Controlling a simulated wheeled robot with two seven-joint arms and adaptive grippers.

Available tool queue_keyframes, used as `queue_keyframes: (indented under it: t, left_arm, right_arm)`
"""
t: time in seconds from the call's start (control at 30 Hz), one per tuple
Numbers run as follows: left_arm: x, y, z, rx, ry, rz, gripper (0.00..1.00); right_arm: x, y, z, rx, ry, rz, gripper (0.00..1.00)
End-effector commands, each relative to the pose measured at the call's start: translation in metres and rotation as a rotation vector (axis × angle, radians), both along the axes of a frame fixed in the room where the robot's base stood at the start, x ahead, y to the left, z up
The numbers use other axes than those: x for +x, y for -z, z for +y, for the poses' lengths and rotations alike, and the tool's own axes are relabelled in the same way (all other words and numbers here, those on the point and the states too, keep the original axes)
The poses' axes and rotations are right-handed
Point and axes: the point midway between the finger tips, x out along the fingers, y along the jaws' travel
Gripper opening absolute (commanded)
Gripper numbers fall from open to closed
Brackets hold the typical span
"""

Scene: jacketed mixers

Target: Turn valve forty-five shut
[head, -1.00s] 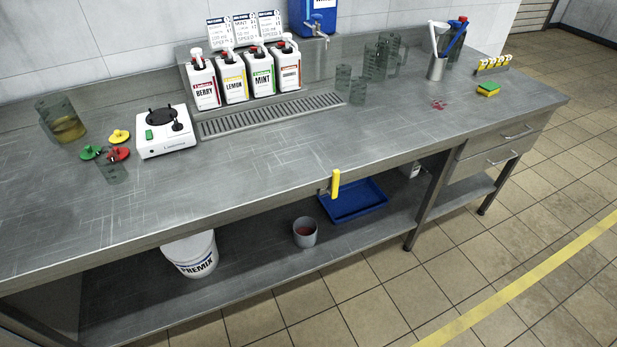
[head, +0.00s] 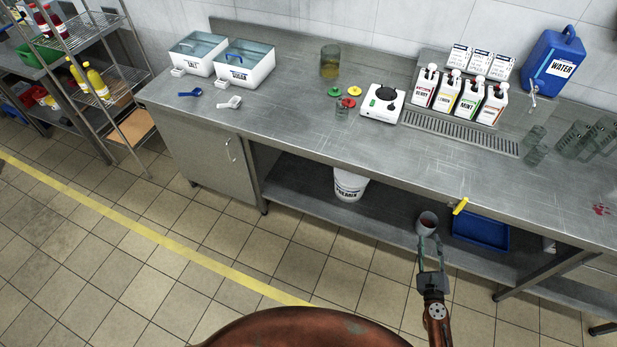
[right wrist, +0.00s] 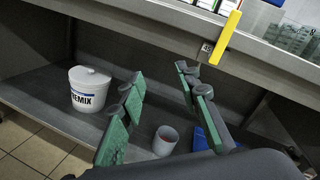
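The yellow valve handle (head: 461,205) is at the front edge of the steel counter, above the lower shelf. In the right wrist view the handle (right wrist: 227,38) is long and hangs down, slightly tilted, beside a small tag (right wrist: 206,47) that is too small to read surely. My right gripper (head: 431,239) is open and empty, below and a little left of the handle, apart from it. In the right wrist view its two green-padded fingers (right wrist: 158,78) are spread, with the handle up and to the right of them. My left gripper is not in view.
On the lower shelf stand a white PREMIX bucket (head: 350,184), a grey cup (head: 427,223) and a blue tray (head: 481,233). Syrup bottles (head: 448,91) and a white scale-like device (head: 381,103) stand on the counter (head: 290,112). The floor in front is clear.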

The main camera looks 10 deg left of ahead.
Motion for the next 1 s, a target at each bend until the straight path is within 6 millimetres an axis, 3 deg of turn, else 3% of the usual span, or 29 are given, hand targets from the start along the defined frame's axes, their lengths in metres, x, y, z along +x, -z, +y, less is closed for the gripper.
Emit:
queue_keyframes:
  t: [0.03,0.13,0.27,0.47,0.8,1.0]
  left_arm:
    - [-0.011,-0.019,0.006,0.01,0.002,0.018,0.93]
    - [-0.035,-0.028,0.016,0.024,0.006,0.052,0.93]
    - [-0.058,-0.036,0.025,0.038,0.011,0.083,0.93]
    - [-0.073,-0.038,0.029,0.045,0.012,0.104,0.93]
    - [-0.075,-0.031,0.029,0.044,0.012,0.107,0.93]
    - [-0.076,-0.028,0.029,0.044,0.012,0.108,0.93]
  right_arm:
    - [0.01,-0.036,-0.016,0.096,0.045,-0.021,0.3]
    - [0.023,-0.062,-0.042,0.287,0.128,-0.048,0.3]
    - [0.032,-0.082,-0.066,0.459,0.202,-0.073,0.3]
    - [0.041,-0.087,-0.08,0.559,0.245,-0.089,0.3]
    - [0.089,-0.085,-0.092,0.558,0.244,-0.088,0.3]
    - [0.108,-0.085,-0.096,0.558,0.244,-0.087,0.3]
